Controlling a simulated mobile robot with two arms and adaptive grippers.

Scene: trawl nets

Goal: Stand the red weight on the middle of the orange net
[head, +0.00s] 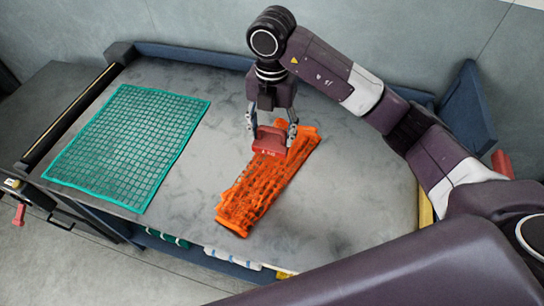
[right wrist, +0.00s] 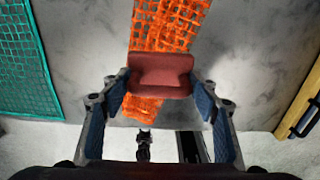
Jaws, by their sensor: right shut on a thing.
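The orange net (head: 240,205) lies bunched in a long strip on the grey table, running from lower left to upper right. It also shows in the right wrist view (right wrist: 170,28). My right gripper (head: 271,133) is shut on the red weight (head: 269,143) over the upper part of the net. In the right wrist view the weight (right wrist: 160,75) sits between the two fingertips, upright, with the net behind it. I cannot tell whether the weight touches the net. My left gripper is not in view.
A green net (head: 125,145) lies spread flat on the left of the grey table (head: 185,205). Blue raised edges (head: 190,55) run along the back. The table between the nets and to the right of the orange net is clear.

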